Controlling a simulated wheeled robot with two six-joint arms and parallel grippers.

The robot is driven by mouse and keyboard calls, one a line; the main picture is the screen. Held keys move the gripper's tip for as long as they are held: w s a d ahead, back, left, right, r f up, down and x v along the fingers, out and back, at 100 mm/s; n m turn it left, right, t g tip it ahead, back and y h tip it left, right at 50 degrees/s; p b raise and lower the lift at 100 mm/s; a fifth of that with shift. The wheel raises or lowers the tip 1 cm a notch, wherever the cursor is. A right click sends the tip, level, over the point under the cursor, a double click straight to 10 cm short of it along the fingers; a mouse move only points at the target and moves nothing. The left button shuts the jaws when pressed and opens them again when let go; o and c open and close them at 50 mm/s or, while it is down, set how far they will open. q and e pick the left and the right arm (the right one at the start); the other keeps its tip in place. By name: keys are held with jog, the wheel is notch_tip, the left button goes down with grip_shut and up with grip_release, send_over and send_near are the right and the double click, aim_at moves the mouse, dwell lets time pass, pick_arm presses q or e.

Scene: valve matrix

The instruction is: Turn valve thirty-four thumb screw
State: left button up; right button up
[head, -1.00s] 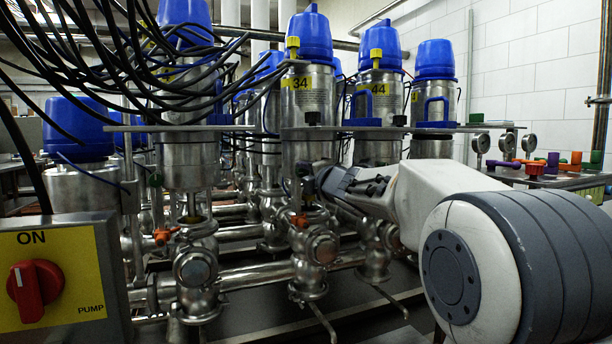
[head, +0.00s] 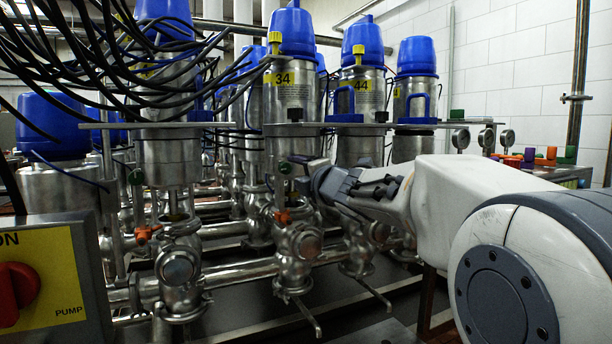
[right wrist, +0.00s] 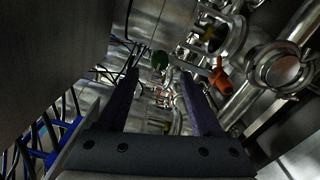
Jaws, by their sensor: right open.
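Valve 34 (head: 290,100) is a steel cylinder with a blue cap and a yellow "34" label, left of valve 44 in the head view. Below its bracket shows a small green knob (head: 286,168), with an orange handle (head: 283,217) lower down. Which one is the thumb screw is not marked. My right gripper (head: 303,170) is just right of the green knob. In the right wrist view its two fingers (right wrist: 158,76) are apart, with the green knob (right wrist: 160,60) between and beyond their tips. The orange handle (right wrist: 219,78) is right of the right finger. My left gripper is not seen.
Valve 44 (head: 357,100) stands close on the right, behind my right arm. Steel pipes (head: 240,272) run below. Black cables (head: 130,55) hang at the upper left. The yellow pump switch panel (head: 60,270) is at the lower left. A shelf bracket (head: 340,125) crosses above the gripper.

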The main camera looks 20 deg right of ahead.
jog(key=s, duration=0.5)
jog(key=shift+d+p, duration=0.1)
jog(key=shift+p, duration=0.2)
jog(key=shift+w, duration=0.1)
jog(key=s+a+f+m+g, duration=0.45)
jog(key=a+f, duration=0.25)
jog(key=f, duration=0.4)
jog(key=s+a+f+m+g, duration=0.3)
jog(key=a+f+m, duration=0.3)
jog(key=f, duration=0.4)
jog(key=s+a+f+m+g, duration=0.1)
jog(key=s+a+f+g, duration=0.2)
jog(key=s+f, duration=0.35)
jog(key=s+a+f+m+g, duration=0.1)
jog(key=s+a+f+g, duration=0.15)
jog(key=s, duration=0.65)
jog(key=s+a+f+m+g, duration=0.1)
jog(key=s+a+f+g, duration=0.3)
jog(key=s, duration=0.4)
notch_tip(320, 180, up, 34)
jog(key=s+d+g+p, duration=0.1)
jog(key=s+p, duration=0.1)
jog(key=p, duration=3.3)
jog(key=shift+d+m, duration=0.2)
jog(key=shift+m, duration=0.15)
